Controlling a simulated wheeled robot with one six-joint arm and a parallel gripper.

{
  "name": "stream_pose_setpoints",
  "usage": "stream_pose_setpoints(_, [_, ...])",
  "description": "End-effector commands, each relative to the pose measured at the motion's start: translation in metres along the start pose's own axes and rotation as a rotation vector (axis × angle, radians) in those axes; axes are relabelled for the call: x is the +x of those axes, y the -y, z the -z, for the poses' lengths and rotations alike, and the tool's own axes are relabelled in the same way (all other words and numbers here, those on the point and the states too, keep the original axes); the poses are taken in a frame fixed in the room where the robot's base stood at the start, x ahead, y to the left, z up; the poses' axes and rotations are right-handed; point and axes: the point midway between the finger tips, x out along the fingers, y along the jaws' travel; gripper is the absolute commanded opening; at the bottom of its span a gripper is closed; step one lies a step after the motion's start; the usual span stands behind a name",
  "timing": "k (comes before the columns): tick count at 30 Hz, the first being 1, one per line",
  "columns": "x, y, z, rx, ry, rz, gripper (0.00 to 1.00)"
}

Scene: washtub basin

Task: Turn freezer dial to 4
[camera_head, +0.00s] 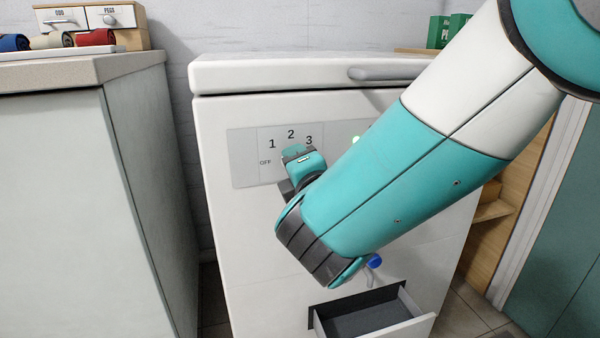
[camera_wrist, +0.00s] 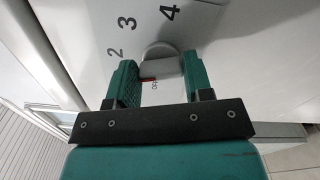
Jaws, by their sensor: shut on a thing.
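The white freezer (camera_head: 270,225) stands in the middle of the head view, with a grey dial panel (camera_head: 243,150) on its front. The numbers 1, 2 and 3 and the word OFF show there, but my arm and gripper (camera_head: 303,163) hide the dial. In the wrist view the grey dial (camera_wrist: 159,58) sits between the two green fingers of my gripper (camera_wrist: 160,70). The fingers are shut on its raised grip. A red mark (camera_wrist: 148,79) shows on the grip's near side, close to OFF. The numbers 2, 3 and 4 (camera_wrist: 170,13) lie beyond the dial.
A pale counter cabinet (camera_head: 60,190) stands left of the freezer, with rolled cloths on top. The freezer lid handle (camera_head: 385,74) juts out above the panel. A small drawer (camera_head: 370,318) stands open low on the freezer, below a blue knob (camera_head: 374,261). A green light (camera_head: 355,139) glows.

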Motion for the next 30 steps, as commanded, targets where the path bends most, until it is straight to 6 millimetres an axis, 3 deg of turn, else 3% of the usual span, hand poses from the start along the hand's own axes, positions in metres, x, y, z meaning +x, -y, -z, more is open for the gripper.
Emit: stream_pose_setpoints(30, [0.0004,0.0076,0.0015,0.966,0.004,-0.004,0.23])
